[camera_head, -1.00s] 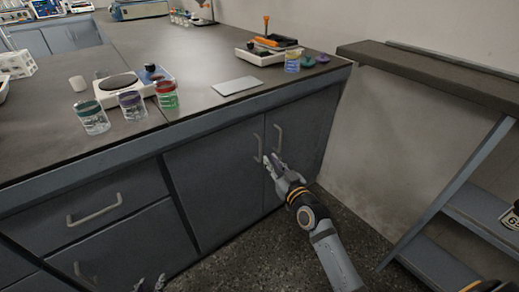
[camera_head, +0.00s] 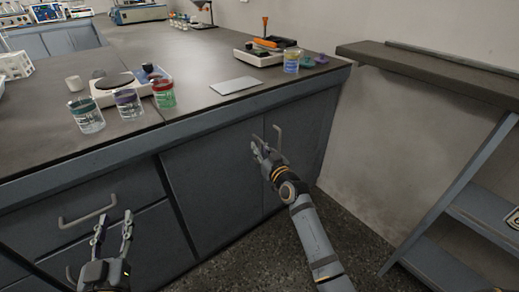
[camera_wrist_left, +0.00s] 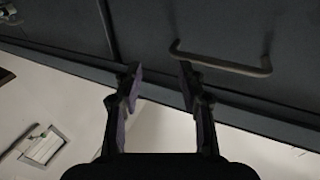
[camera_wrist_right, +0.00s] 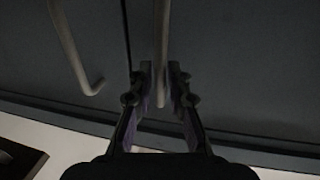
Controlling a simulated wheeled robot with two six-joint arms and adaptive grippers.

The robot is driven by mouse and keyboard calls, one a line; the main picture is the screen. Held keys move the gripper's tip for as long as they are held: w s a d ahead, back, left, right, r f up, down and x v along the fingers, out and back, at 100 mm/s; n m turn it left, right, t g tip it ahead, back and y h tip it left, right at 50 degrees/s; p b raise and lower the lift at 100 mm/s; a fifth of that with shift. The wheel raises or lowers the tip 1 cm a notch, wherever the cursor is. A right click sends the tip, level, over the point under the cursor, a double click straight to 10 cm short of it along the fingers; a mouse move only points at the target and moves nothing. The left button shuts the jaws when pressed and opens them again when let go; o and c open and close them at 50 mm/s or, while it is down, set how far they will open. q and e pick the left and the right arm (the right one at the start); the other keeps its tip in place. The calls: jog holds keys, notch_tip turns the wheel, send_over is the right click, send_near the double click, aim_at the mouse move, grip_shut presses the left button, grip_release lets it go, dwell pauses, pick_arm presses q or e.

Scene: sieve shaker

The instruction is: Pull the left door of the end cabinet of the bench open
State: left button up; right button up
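The end cabinet's left door (camera_head: 212,185) is grey and closed flush with the bench front. Its upright bar handle (camera_wrist_right: 160,40) runs between the fingers of my right gripper (camera_wrist_right: 160,68). Those fingers are drawn close on both sides of the bar, seemingly touching it. In the head view my right gripper (camera_head: 258,146) covers most of this handle. The right door (camera_head: 305,140) is also closed, and its handle (camera_head: 278,136) is free; it also shows in the right wrist view (camera_wrist_right: 72,45). My left gripper (camera_head: 113,217) is open and empty, before a drawer front.
A drawer handle (camera_head: 88,212) is close to my left gripper. Jars (camera_head: 128,104), a balance (camera_head: 120,86) and a flat plate (camera_head: 236,86) stand on the bench top (camera_head: 190,60). A shelf unit (camera_head: 470,200) stands at right. The floor before the left door is clear.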

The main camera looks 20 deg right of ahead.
grip_shut()
dwell(0.6)
